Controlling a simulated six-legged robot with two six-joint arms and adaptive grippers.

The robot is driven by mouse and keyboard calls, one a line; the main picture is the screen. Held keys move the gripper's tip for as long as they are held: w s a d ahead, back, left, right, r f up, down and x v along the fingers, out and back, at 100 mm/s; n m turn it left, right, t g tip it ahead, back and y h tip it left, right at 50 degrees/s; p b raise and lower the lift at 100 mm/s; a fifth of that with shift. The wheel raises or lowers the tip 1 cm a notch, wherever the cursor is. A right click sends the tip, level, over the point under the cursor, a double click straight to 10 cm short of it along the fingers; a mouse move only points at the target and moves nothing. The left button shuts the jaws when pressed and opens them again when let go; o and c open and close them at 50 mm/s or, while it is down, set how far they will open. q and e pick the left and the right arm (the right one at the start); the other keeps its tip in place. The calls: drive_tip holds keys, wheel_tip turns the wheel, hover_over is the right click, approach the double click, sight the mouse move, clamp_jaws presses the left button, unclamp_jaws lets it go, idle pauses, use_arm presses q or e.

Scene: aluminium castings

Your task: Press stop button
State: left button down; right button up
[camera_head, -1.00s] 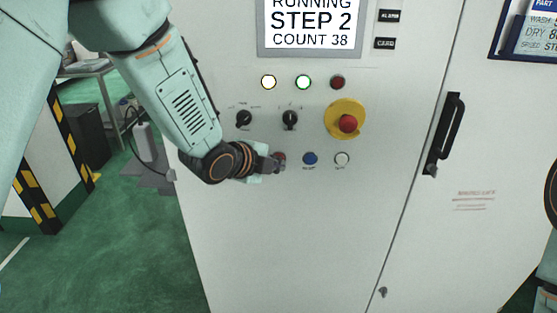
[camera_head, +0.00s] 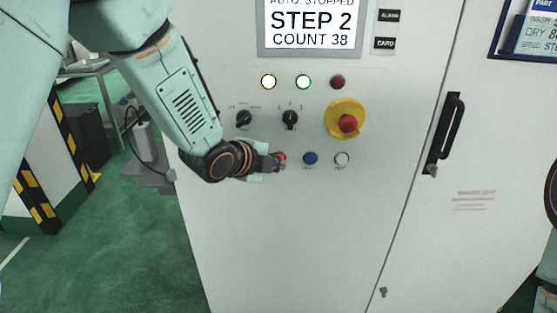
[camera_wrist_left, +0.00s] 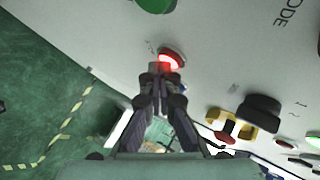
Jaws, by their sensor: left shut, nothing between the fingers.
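In the left wrist view the lit red button (camera_wrist_left: 172,58) sits right at the tips of my left gripper (camera_wrist_left: 161,72). The gripper is shut with nothing between its fingers. Its fingertips are at the button and look to touch it. The screen (camera_head: 310,24) reads "STOPPED", "STEP 2", "COUNT 38". My right gripper is not in view.
A blue button (camera_head: 310,158) and a white button (camera_head: 342,158) are to the right. A red emergency knob (camera_head: 348,123) on a yellow plate and two black selector knobs (camera_head: 244,118) (camera_head: 290,119) are above. A black door handle (camera_head: 446,132) is farther right.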

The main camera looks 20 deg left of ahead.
use_arm(q)
drive_tip(key=shift+s+d, duration=0.2)
drive_tip(key=shift+s, duration=0.5)
drive_tip(key=shift+s+d+b, duration=0.15)
drive_tip(key=shift+s+d, duration=0.05)
drive_tip(key=shift+s, duration=0.6)
drive_tip(key=shift+s+d+b, duration=0.1)
drive_tip(key=shift+s+d, duration=0.15)
drive_tip(key=shift+s, duration=0.5)
drive_tip(key=shift+s+d+b, duration=0.15)
drive_tip(key=shift+s+d, duration=0.05)
drive_tip(key=shift+s, duration=0.6)
